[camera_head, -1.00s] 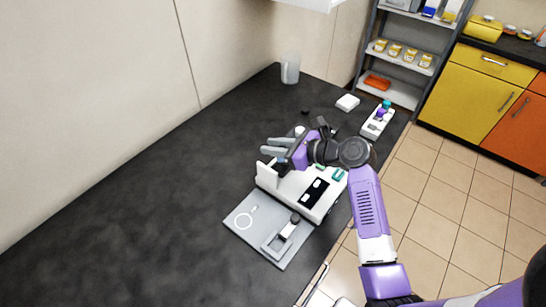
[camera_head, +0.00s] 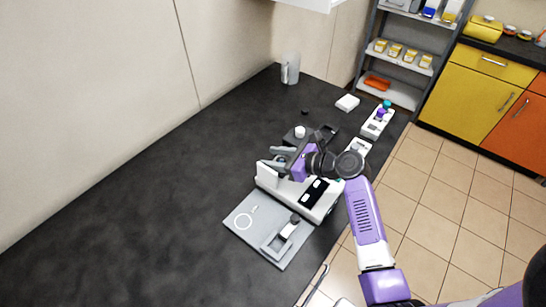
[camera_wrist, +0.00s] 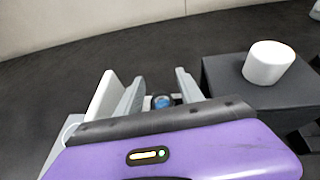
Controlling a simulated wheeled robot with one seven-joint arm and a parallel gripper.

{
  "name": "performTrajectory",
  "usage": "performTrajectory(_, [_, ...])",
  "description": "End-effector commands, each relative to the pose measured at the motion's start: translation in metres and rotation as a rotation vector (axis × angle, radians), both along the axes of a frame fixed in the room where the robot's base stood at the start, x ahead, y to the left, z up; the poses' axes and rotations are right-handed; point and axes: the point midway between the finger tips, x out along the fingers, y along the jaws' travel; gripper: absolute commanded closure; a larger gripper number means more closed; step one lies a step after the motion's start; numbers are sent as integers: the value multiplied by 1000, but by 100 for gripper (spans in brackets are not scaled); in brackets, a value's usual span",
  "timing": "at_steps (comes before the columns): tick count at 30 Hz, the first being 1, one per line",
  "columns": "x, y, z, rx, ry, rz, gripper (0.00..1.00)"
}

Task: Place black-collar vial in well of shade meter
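My gripper (camera_head: 275,158) is over the left end of a white instrument (camera_head: 297,190) with a black panel and an upright white plate; this looks like the shade meter. In the wrist view the two grey fingers (camera_wrist: 160,88) stand apart. Between them is a small dark, round item with a blue centre (camera_wrist: 161,101), probably the black-collar vial seen from above. Gaps seem to show between it and the fingers. The well is hidden, so I cannot tell whether the vial is seated.
A black box with a white cylindrical knob (camera_wrist: 268,62) stands close right of the fingers in the wrist view. A white rack (camera_head: 377,122) and jug (camera_head: 290,68) stand farther back. The counter at left is clear.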

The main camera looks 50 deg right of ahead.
Motion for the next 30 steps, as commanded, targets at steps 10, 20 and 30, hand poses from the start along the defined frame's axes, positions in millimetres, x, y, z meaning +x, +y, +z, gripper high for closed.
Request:
performTrajectory(10, [-6,-1,4,-2,-1,-1,56])
performTrajectory(20, [-62,-11,27,-2,0,-4,56])
performTrajectory(30, [-105,-18,46,0,0,-2,56])
